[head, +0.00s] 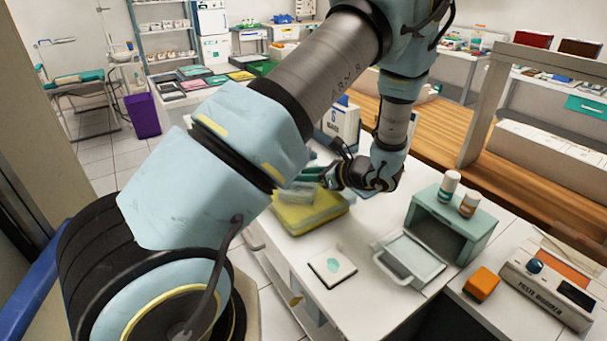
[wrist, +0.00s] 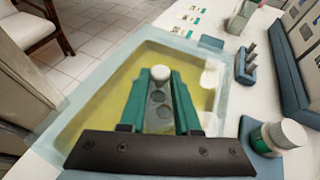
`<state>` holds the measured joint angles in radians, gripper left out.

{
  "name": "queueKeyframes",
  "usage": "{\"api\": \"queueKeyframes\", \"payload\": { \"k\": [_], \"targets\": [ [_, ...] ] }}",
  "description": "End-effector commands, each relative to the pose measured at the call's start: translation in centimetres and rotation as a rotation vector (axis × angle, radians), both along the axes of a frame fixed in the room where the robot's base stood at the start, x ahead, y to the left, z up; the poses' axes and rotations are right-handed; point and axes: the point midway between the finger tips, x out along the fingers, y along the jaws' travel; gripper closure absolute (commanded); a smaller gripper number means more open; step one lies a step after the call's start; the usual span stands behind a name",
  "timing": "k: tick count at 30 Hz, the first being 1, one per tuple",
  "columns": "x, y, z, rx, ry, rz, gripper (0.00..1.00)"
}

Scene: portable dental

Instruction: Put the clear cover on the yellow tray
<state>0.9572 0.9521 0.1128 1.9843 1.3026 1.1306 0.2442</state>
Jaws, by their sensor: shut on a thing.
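The yellow tray (head: 310,217) stands on the white counter, below and beyond my forearm in the head view. It fills the middle of the wrist view as a yellow area (wrist: 108,108). The clear cover (wrist: 92,82) shows as a pale bluish see-through rim around the yellow, with a white round knob (wrist: 160,74). My gripper (wrist: 160,84), with green fingers, is shut on the cover at this knob, above the tray. In the head view my gripper (head: 312,174) is partly hidden by my arm. I cannot tell whether the cover touches the tray.
A white pad (head: 332,266) lies in front of the tray. A pale green cabinet (head: 452,222) with an open drawer (head: 410,257) stands to the right, two bottles on top. A white-capped bottle (wrist: 277,137) and a dark blue holder (wrist: 246,68) are right of the tray.

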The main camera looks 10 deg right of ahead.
Motion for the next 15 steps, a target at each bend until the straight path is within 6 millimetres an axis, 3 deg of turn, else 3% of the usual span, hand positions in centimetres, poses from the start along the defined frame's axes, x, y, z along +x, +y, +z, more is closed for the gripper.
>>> {"api": "queueKeyframes", "payload": {
  "k": [5, 6, 13, 15],
  "targets": [
    [0.0, 0.02, -0.64, 0.001, -0.001, 0.0, 1.0],
    [0.0, 0.01, -0.5, 0.0, 0.0, 0.0, 0.64],
    [0.0, 0.01, -0.48, 0.0, 0.0, 0.0, 0.39],
    [-0.01, 0.0, -0.48, 0.001, 0.001, 0.0, 0.39]
  ]
}}
